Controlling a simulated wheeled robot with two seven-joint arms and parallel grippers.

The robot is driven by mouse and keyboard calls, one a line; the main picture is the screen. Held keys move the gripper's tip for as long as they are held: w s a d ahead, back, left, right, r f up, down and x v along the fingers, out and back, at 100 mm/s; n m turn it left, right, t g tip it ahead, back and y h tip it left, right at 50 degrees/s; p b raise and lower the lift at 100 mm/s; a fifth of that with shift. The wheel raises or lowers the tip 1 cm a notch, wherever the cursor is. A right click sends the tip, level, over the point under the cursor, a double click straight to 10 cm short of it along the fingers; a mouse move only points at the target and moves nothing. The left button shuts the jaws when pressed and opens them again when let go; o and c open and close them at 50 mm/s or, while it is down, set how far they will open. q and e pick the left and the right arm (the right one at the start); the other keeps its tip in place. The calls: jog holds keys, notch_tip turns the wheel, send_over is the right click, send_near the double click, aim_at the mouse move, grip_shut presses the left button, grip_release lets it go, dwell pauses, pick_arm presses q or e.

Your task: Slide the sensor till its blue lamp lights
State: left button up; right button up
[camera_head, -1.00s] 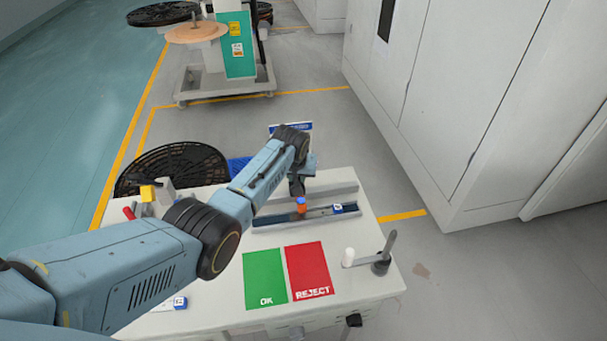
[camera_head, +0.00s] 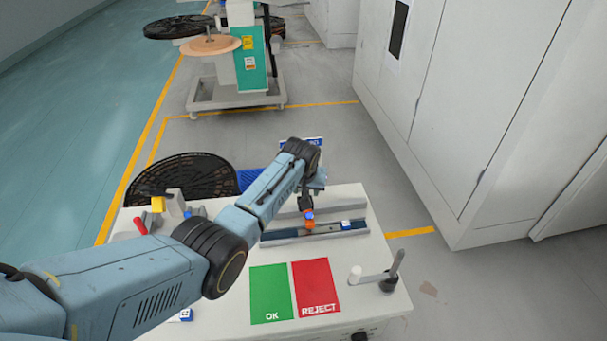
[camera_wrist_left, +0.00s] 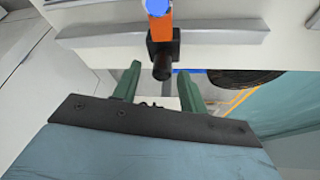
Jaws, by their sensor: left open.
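The sensor (camera_head: 310,223) is a small orange block with a blue top on the grey rail (camera_head: 272,236) of the white bench. In the left wrist view the orange sensor (camera_wrist_left: 160,26) has a bright blue round lamp end (camera_wrist_left: 157,7) and a black part (camera_wrist_left: 163,55) pointing toward my fingers. I cannot tell whether the lamp is lit. My left gripper (camera_wrist_left: 160,88) is open, its two green fingers apart on either side of the black part's line and not closed on it. In the head view my left gripper (camera_head: 306,198) is just above the sensor, partly covering it. My right gripper is out of view.
A white and blue tag (camera_head: 353,225) sits on the rail right of the sensor. Green OK (camera_head: 271,290) and red REJECT (camera_head: 315,285) pads lie in front. A crank (camera_head: 388,275) stands at the right; a black reel (camera_head: 185,178) is at the back left.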

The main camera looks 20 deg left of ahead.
pick_arm(q)
jog(key=a+p+v, duration=0.1)
jog(key=p+v, duration=0.1)
jog(key=v, duration=0.9)
jog(key=shift+d+r, duration=0.3)
jog(key=shift+d, duration=0.2)
jog(key=shift+s, duration=0.15)
